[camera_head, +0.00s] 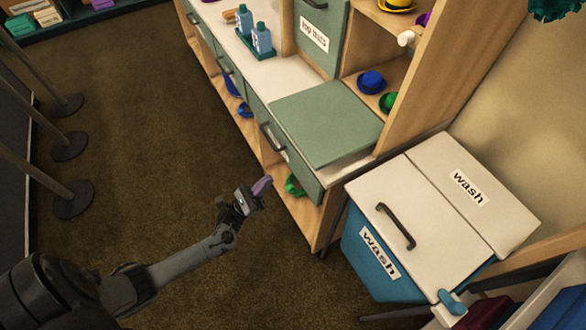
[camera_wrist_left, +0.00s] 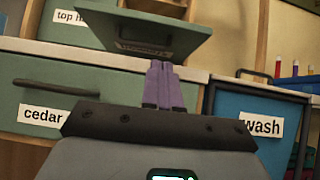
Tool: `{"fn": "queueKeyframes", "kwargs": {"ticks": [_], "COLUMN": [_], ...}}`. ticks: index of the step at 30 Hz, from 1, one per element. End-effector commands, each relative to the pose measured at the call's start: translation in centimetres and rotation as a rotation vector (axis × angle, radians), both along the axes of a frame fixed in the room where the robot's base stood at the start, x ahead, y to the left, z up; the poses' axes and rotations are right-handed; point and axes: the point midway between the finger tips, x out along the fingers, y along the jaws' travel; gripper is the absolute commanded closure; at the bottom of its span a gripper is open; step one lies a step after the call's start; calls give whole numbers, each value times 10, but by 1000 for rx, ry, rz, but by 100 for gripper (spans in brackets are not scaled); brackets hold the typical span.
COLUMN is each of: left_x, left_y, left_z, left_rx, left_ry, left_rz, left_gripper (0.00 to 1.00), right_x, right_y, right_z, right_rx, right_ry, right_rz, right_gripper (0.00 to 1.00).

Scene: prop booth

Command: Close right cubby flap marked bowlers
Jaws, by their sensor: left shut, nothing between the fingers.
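The right cubby flap (camera_head: 325,120) is a green panel standing open, reaching out over the counter in front of a cubby holding a blue hat (camera_head: 371,81) and a green hat (camera_head: 389,102). The fingers (camera_wrist_left: 161,75) point towards the flap in the wrist view. My right gripper is not in view.
The "top hats" flap (camera_head: 320,15) is closed to the left. Blue bottles (camera_head: 262,39) stand on the counter (camera_head: 225,25). A "cedar" drawer (camera_wrist_left: 25,90) is below. A "wash" bin (camera_head: 365,245) stands right. Posts (camera_head: 70,147) stand left; the carpet between is clear.

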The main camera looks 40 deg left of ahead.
Motion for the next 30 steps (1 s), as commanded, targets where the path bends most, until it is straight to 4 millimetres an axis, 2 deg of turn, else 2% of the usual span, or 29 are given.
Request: {"fn": "queueKeyframes", "kwargs": {"ticks": [1, 3, 11, 17, 28, 30], "left_x": [5, 9, 19, 36, 82, 84], "left_y": [1, 2, 1, -6, -23, -24], "left_z": [-14, -18, -14, 4, 49, 60], "left_rx": [3, 6, 6, 6, 5, 7], "left_ry": [-11, -21, -40, -40, -39, -38], "left_rz": [-2, -2, -2, -3, -3, -2], "left_gripper": [100, 100, 100, 100, 100, 100], "right_x": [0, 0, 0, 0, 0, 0], "right_y": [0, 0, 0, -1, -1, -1], "right_z": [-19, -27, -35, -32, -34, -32], "right_rx": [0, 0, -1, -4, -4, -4], "right_ry": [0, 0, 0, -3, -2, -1], "right_rz": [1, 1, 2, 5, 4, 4], "right_gripper": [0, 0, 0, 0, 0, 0]}}
